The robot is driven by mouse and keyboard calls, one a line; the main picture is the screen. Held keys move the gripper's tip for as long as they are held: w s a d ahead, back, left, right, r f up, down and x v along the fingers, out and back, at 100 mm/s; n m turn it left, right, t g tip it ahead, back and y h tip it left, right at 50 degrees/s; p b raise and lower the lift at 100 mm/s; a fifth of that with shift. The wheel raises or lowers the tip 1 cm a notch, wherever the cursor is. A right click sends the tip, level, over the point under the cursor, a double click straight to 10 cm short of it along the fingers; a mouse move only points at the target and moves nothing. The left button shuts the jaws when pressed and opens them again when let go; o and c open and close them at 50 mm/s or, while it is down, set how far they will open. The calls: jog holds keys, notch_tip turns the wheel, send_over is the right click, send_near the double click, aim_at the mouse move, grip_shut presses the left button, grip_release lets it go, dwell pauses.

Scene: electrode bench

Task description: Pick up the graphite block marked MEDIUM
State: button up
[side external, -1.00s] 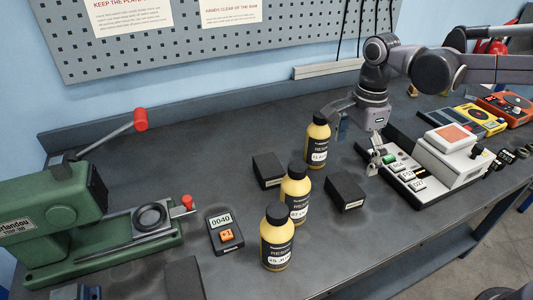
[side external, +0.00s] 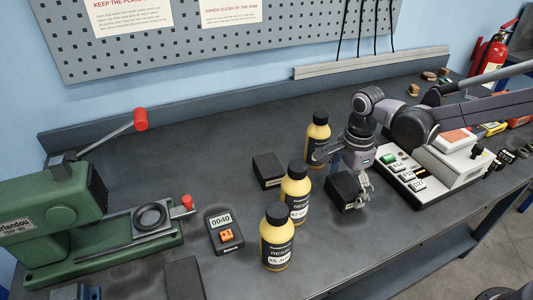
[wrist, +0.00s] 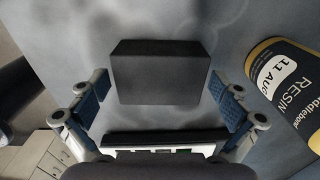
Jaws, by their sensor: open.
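Two dark graphite blocks lie near the bottles in the side view: one at the middle left (side external: 268,170), another under my gripper (side external: 343,190). Their small markings cannot be read, so I cannot tell which is MEDIUM. My gripper (side external: 343,172) is open, its fingers spread on either side of the right-hand block. In the wrist view a plain black block (wrist: 160,75) lies ahead, centred between the open blue-padded fingers (wrist: 162,104), with gaps on both sides. I see no marking on the faces shown there.
Yellow resin bottles stand close: one behind my gripper (side external: 317,140), others at its left (side external: 295,195) and front (side external: 277,238). The far bottle also shows at the right of the wrist view (wrist: 285,85). A white device (side external: 450,160) is on the right, a counter (side external: 224,233) on the left.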

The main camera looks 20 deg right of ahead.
jog(key=shift+f, duration=0.55)
jog(key=shift+r, duration=0.1)
jog(key=c, duration=1.6)
